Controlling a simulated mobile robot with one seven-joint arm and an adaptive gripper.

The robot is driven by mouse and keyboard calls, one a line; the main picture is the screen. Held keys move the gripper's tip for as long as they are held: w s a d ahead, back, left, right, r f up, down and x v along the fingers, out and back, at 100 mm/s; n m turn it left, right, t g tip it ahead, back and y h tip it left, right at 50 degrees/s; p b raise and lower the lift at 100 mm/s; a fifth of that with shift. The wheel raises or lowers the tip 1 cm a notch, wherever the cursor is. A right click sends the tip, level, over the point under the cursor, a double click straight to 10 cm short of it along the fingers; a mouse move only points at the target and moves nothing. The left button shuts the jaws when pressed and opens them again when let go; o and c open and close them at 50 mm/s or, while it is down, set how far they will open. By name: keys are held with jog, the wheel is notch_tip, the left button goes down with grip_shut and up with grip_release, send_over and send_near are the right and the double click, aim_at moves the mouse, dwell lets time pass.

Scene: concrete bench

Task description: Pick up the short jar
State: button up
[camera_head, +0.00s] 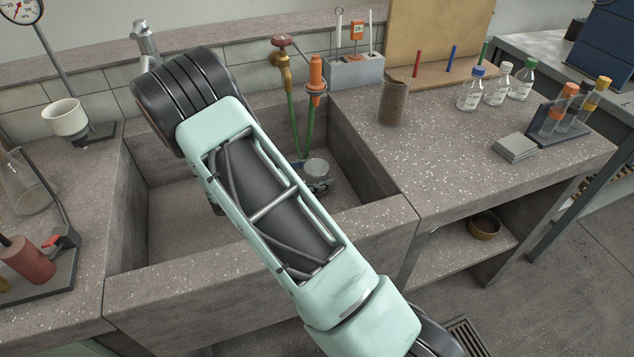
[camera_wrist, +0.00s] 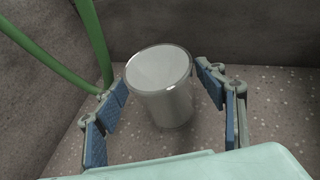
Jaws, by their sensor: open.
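The short jar (camera_wrist: 165,95) is a pale grey, round vessel with a shiny rim, standing upright on the speckled sink floor. In the head view its pale round top (camera_head: 316,167) shows inside the sink, partly behind my arm. My gripper (camera_wrist: 163,92) is open, with blue-padded fingers on the left and right sides of the jar. A gap shows on the left; the right finger is close, and I cannot tell if it touches. In the head view my gripper (camera_head: 318,185) is mostly hidden by my arm.
Concrete sink walls (camera_head: 365,175) surround the jar. Green hoses (camera_wrist: 92,40) hang close to its left, below the red-handled tap (camera_head: 285,62). A brown jar (camera_head: 393,102), capped bottles (camera_head: 497,86) and a tube rack (camera_head: 562,122) stand on the right counter.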

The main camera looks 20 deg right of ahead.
aim_at(325, 170)
jog(key=b+x, duration=0.1)
jog(key=x, duration=0.5)
jog(key=shift+d+r+b, duration=0.1)
jog(key=shift+d+b, duration=0.05)
jog(key=shift+b, duration=0.15)
grip_shut()
jog(key=shift+r, duration=0.15)
dwell(0.3)
